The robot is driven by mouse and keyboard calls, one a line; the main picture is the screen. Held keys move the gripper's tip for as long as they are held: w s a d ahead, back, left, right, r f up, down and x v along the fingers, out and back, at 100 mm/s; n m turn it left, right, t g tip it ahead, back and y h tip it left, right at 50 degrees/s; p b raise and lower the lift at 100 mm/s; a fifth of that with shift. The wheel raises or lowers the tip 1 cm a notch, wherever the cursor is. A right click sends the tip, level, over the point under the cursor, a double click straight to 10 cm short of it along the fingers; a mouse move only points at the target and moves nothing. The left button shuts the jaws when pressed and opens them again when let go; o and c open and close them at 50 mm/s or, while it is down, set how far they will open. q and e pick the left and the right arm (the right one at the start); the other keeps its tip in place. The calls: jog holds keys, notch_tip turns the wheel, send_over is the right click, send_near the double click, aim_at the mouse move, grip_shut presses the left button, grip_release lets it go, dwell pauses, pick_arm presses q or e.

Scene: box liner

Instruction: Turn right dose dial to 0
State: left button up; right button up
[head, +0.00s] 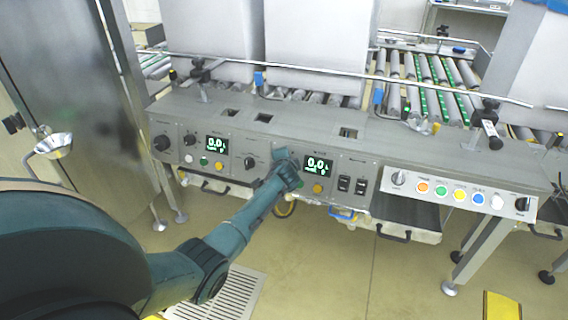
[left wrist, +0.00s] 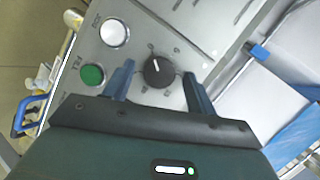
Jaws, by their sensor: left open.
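The right dose dial (left wrist: 158,72) is a round black knob on the grey panel, with a white mark pointing up and slightly left in the left wrist view. My left gripper (head: 284,157) is at the panel just left of the right display (head: 318,166), and it hides the dial in the head view. In the left wrist view the left gripper (left wrist: 158,69) is open, one finger on each side of the dial, with visible gaps. The right display reads 0.0. My right gripper is not in view.
A green button (left wrist: 93,75) and a white button (left wrist: 114,32) sit beside the dial. A rail and rollers (head: 432,95) run behind the panel.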

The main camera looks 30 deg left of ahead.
pick_arm(q)
jog(key=p+v, duration=0.5)
jog(key=v, duration=0.8)
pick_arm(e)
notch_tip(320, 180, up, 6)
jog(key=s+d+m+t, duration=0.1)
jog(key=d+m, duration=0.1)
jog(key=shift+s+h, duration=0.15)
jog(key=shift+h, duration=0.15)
pick_arm(q)
jog(key=shift+r, duration=0.1)
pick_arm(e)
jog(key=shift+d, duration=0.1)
